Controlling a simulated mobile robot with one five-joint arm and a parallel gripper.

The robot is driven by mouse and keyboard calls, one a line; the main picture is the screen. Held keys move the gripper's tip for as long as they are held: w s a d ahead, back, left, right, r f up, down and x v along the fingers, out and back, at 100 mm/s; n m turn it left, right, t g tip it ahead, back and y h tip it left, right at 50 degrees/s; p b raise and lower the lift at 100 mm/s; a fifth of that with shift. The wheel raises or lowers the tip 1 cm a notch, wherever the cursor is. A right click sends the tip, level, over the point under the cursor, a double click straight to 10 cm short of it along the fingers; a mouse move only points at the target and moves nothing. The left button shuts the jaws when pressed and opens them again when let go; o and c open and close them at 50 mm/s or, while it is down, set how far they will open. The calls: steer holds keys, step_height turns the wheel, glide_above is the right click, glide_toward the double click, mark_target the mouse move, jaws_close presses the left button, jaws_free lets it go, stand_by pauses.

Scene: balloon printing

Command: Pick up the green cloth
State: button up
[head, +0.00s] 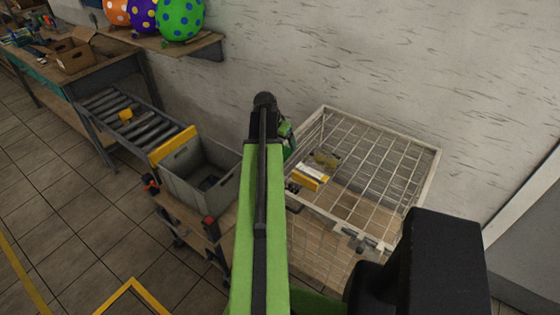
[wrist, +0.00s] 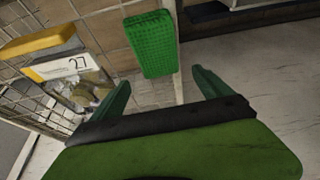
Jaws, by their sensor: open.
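The green cloth (wrist: 150,43) is a bright green, textured rectangle in the wrist view. It hangs at a pale upright edge beside the wire cage (wrist: 27,98). My gripper (wrist: 161,77) is open, with its two dark green fingers spread and nothing between them. The cloth lies just beyond the fingertips, roughly centred between them and a little to the left. In the head view my arm hides most of this area. Some green shows beside the arm's end, but I cannot tell cloth from gripper there.
A grey bin (head: 187,176) sits left of my arm, by a roller conveyor (head: 123,118). Balloons (head: 181,19) rest on a wall shelf. Tiled floor lies open at lower left.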

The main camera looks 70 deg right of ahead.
mark_target(284, 148)
steer(key=b+x, duration=0.5)
steer(key=shift+a+f, duration=0.25)
steer(key=shift+f, duration=0.05)
steer(key=shift+r, duration=0.2)
steer(key=shift+c, duration=0.4)
steer(key=c, duration=1.4)
steer(key=shift+o, duration=0.2)
steer(key=shift+r+p, duration=0.5)
steer(key=shift+p, duration=0.05)
step_height(284, 148, up, 4)
steer(key=p, duration=0.3)
steer(key=shift+f+p, duration=0.1)
steer(key=shift+p, duration=0.3)
steer(key=s+a+r+p, duration=0.4)
steer(key=a+r+p, duration=0.2)
steer(key=a, duration=0.5)
